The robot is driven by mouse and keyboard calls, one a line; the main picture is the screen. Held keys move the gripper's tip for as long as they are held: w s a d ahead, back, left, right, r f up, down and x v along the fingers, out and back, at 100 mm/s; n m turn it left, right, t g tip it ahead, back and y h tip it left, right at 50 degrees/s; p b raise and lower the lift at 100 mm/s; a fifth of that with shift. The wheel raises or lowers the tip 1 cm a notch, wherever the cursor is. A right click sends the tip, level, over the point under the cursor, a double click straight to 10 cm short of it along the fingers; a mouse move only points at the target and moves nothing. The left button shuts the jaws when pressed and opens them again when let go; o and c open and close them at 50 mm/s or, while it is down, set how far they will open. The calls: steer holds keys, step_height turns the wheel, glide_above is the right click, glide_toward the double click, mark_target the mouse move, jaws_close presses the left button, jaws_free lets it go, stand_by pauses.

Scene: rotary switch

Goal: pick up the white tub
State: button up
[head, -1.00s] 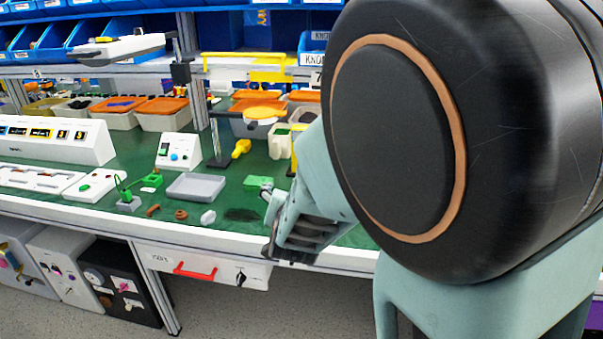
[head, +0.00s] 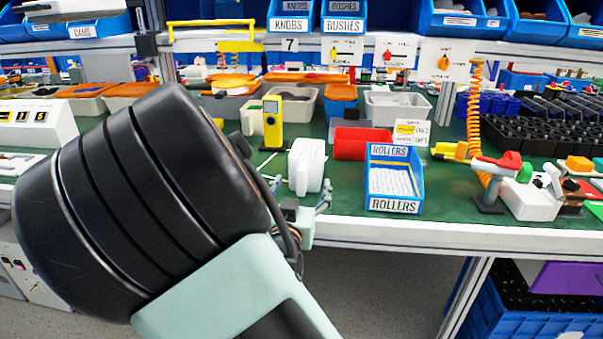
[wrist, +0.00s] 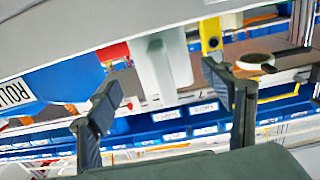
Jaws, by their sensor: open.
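A white tub (head: 308,165) with a handle-like part on its left side stands upright near the front of the green bench, left of the blue rollers bin. In the wrist view the white tub (wrist: 165,62) appears beyond the fingers, in the gap between them and toward the top. My gripper (head: 323,198) is at the bench's front edge, just in front of and below the tub. In the wrist view my gripper (wrist: 160,88) has its two dark fingers wide apart with nothing between them. I see no contact with the tub.
The blue rollers bin (head: 394,180) stands close on the right, with a red bin (head: 360,143) behind. A yellow device (head: 272,122) stands behind left. A white lidless bin (head: 398,105) is further back.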

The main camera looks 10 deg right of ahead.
steer(key=b+x, duration=0.2)
steer(key=x, duration=0.3)
steer(key=shift+w+a, duration=0.1)
steer(key=shift+w, duration=0.15)
steer(key=shift+r, duration=0.1)
steer(key=c, duration=1.1)
